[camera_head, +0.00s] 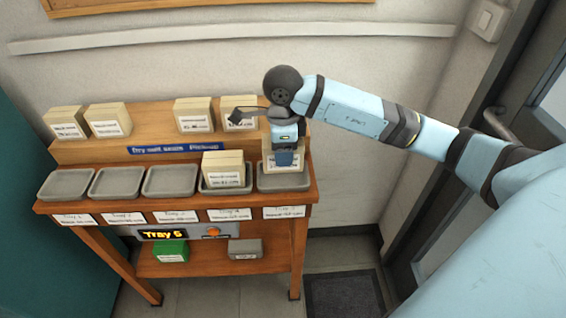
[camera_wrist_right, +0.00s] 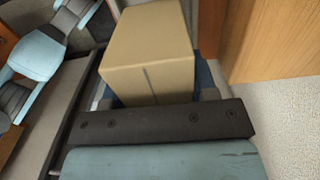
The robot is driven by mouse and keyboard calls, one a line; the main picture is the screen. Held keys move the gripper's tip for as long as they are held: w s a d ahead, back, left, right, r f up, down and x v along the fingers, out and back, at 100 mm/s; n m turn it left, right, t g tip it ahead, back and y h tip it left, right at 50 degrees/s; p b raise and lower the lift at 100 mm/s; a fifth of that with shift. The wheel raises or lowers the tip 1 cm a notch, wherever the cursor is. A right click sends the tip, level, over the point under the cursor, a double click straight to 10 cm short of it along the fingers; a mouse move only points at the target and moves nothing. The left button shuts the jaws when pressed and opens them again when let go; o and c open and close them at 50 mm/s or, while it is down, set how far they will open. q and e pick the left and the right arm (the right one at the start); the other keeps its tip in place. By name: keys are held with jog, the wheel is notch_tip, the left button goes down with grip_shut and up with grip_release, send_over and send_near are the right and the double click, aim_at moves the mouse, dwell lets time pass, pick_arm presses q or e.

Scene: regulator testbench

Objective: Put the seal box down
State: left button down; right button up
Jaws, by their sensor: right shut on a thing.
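A cream seal box (camera_head: 268,162) is held by my right gripper (camera_head: 285,158) at the right end of the bench, at the grey tray 5 (camera_head: 284,183). The gripper is shut on the box and hides much of its front. The box looks upright; I cannot tell whether its base touches the tray. In the right wrist view the box (camera_wrist_right: 150,55) fills the upper middle as a plain tan block against the dark finger. My left gripper is not in view.
Tray 4 (camera_head: 241,189) holds another cream box (camera_head: 223,169), close on the left. The three trays further left are empty. Several similar boxes stand on the raised back shelf (camera_head: 75,152). A lit display (camera_head: 163,234) reads "Tray 5". Green and grey boxes sit below.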

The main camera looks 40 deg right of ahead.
notch_tip(320, 180, down, 4)
jog(key=shift+f, duration=0.25)
jog(key=shift+f+b, duration=0.2)
jog(key=shift+b, duration=0.1)
jog(key=o, duration=1)
jog(key=shift+c, duration=0.2)
jog(key=shift+r, duration=0.1)
